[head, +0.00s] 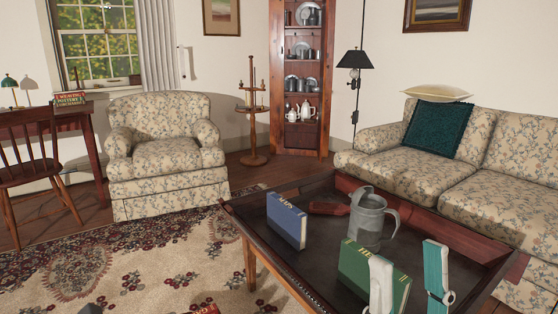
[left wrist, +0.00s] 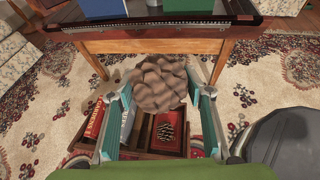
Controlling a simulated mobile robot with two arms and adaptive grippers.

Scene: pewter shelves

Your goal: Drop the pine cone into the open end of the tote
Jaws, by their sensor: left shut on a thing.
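A brown, lumpy pine cone (left wrist: 160,83) shows large in the left wrist view. My left gripper (left wrist: 159,97) is shut on it, with a teal finger against each side. Below it is the wooden tote (left wrist: 143,133), on or near the rug. A red book (left wrist: 94,118) and a grey-white book fill its left part. Its right part shows red with a dark scaly shape; I cannot tell whether that is a print or a thing. The cone hides the tote's far middle. My right gripper (head: 410,277) is open and empty at the table in the head view.
The dark-topped table (head: 262,246) holds a blue book (head: 286,220), a green book (head: 355,268) and a pewter pitcher (head: 368,218). An armchair (head: 165,158) and a sofa (head: 475,185) stand behind. The patterned rug (head: 120,262) is mostly clear.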

